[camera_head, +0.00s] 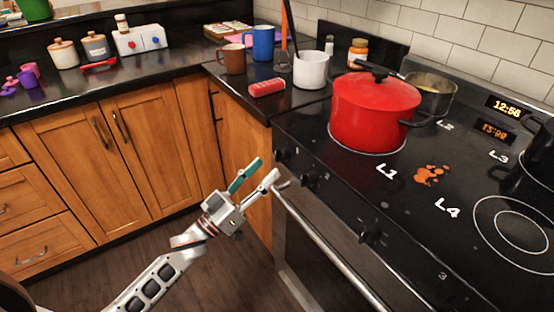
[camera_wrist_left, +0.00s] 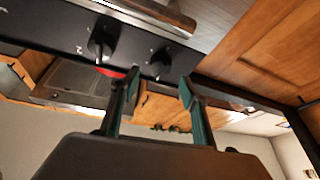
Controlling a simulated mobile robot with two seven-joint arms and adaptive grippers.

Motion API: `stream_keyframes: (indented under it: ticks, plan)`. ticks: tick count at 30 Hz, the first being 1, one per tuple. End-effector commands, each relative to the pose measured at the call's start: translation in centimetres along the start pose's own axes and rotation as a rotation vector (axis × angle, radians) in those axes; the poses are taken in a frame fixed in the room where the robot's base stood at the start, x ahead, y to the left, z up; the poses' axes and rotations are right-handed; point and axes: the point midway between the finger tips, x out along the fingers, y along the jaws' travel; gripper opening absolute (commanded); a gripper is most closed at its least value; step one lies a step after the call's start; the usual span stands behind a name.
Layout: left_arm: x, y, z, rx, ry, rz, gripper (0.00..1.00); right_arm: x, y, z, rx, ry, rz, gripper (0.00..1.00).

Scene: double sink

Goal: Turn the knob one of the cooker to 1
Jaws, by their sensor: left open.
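The cooker (camera_head: 400,190) has a row of dark knobs along its front panel. The leftmost knob (camera_head: 282,154) is near the counter corner, and a second knob (camera_head: 309,179) is to its right. My left gripper (camera_head: 267,167) is open and empty in front of the panel, just below the leftmost knob in the head view. In the left wrist view one knob (camera_wrist_left: 158,65) appears between the tips of my left gripper (camera_wrist_left: 159,79), seemingly apart from them. Another knob (camera_wrist_left: 103,42) is to its left, beside a "2" mark. The knob settings are too small to read. My right gripper is not in view.
An oven handle (camera_head: 325,240) runs below the knobs, close to my gripper. Wooden cabinets (camera_head: 140,140) are on the left. The floor in front is free.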

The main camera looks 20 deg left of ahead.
Motion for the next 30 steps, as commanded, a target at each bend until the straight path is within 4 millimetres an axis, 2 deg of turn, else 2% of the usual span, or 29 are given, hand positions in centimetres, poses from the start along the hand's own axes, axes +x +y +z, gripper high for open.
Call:
stream_keyframes:
  ticks: [3, 9, 20, 21, 25, 30]
  plan:
    - [2.0, 0.0, -0.1, 0.000, 0.003, 0.000, 0.46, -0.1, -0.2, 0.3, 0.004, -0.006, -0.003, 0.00]
    - [4.3, 0.0, 0.1, 0.000, 0.000, -0.001, 0.46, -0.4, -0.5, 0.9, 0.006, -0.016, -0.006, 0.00]
    - [5.0, -0.1, 0.1, 0.000, -0.002, -0.002, 0.46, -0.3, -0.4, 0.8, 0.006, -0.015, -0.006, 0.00]
    - [5.0, -0.1, 0.1, 0.000, -0.002, -0.002, 0.43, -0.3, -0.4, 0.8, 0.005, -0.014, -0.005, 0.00]
    - [5.0, -0.1, 0.1, 0.000, -0.002, -0.002, 0.09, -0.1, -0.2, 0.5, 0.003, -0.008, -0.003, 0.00]
    - [5.0, -0.1, 0.1, 0.001, -0.001, -0.002, 0.07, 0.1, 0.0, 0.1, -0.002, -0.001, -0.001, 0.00]
